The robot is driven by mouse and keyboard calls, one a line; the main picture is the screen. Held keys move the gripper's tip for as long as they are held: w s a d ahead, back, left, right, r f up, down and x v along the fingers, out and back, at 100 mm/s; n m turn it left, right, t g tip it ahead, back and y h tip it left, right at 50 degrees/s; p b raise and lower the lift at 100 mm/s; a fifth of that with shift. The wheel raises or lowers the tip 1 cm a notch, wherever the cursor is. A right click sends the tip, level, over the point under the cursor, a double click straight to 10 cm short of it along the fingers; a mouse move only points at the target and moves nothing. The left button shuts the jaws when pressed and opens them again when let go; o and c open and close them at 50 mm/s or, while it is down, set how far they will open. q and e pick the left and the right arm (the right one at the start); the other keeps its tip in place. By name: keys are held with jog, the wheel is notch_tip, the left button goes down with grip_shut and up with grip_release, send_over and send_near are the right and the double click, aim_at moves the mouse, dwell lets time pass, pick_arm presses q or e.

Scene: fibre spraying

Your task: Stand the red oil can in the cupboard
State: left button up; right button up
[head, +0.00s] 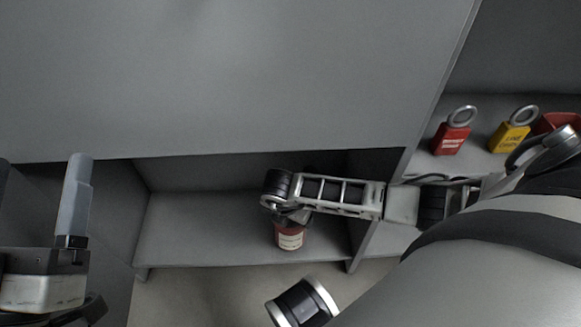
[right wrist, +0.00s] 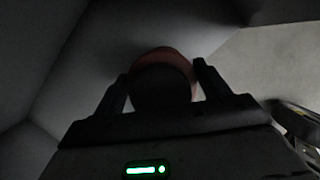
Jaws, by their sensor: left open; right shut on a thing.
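The red oil can (head: 290,237) is inside the lower cupboard compartment (head: 190,225), over its floor panel, and looks roughly upright. Its pale label shows; its top is hidden by my right gripper (head: 287,212). I cannot tell whether its base touches the floor panel. My right gripper is shut on the can. In the right wrist view the can (right wrist: 165,55) is a dark round shape with a reddish rim between the two fingers (right wrist: 163,85). My left gripper (head: 75,195) is open and empty at the far left, away from the can; only one finger shows clearly.
A red padlock-shaped item (head: 451,137) and a yellow one (head: 510,136) stand on a shelf at the right, with a red container (head: 556,122) beside them. A large grey panel (head: 230,75) hangs above the compartment. The compartment floor left of the can is clear.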

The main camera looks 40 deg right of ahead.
jog(key=b+x, duration=0.1)
jog(key=x, duration=0.2)
jog(key=shift+a+f+b, duration=0.25)
jog(key=shift+a+b, duration=0.1)
jog(key=shift+a, duration=0.05)
pick_arm(q)
jog(key=r+m+h, duration=0.1)
jog(key=m, duration=0.1)
jog(key=s+r+m+h, duration=0.1)
jog(key=r+m+h, duration=0.1)
jog(key=shift+r+t+h, duration=0.15)
jog(key=shift+t+h, duration=0.15)
jog(key=shift+s, duration=0.1)
jog(key=shift+m, duration=0.3)
pick_arm(e)
jog(key=o, duration=1.6)
jog(key=shift+f, duration=0.1)
